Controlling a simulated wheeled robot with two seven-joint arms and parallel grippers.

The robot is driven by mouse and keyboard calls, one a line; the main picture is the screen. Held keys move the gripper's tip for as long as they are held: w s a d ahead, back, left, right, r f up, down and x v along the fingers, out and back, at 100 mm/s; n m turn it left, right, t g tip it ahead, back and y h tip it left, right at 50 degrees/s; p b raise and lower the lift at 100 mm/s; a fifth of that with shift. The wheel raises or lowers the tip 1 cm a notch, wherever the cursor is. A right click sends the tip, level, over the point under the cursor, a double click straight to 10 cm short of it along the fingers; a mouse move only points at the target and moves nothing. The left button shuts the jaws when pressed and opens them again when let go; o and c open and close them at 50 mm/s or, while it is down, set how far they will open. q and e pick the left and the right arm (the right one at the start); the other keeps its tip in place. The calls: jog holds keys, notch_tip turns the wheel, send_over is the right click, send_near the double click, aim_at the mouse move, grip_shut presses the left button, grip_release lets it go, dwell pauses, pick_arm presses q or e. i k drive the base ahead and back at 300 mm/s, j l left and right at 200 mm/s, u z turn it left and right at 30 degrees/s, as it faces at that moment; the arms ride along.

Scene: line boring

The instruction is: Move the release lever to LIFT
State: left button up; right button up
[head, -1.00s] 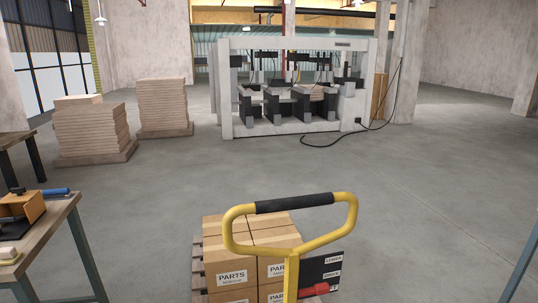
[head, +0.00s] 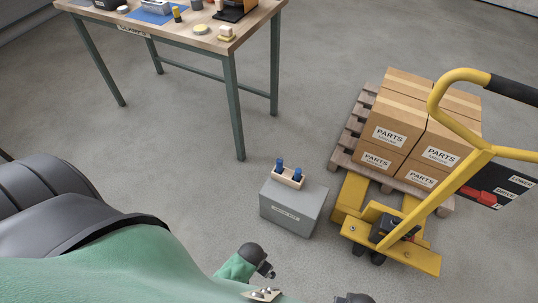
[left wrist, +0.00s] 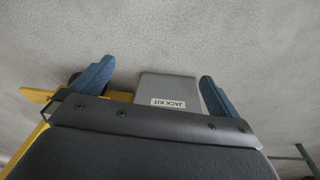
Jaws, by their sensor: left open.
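The yellow pallet jack (head: 463,178) stands at the right of the head view, its forks under a pallet of boxes. The red release lever (head: 482,195) lies against a black panel (head: 515,184) labelled LOWER and DRIVE, with a third label partly cut off. The jack's yellow handle crosses in front of the panel's left side. I cannot tell which label the lever points to. My left gripper (left wrist: 154,76) shows in the left wrist view with its blue fingers spread and nothing gripped. The grey JACK KIT box (left wrist: 175,88) shows beyond and between them.
The grey kit box (head: 292,208) stands on the floor left of the jack, with a tray of blue-topped items on it. A workbench (head: 258,22) with tools stands at the upper left. Stacked PARTS boxes (head: 400,125) sit on the pallet (head: 345,155). Floor between bench and pallet is clear.

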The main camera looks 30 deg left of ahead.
aim_at(485, 197)
jog(key=j+u, duration=0.15)
jog(key=u, duration=0.3)
jog(key=z, duration=0.4)
jog(key=k+j+z, duration=0.1)
jog(key=z, duration=1)
jog(key=k, duration=0.05)
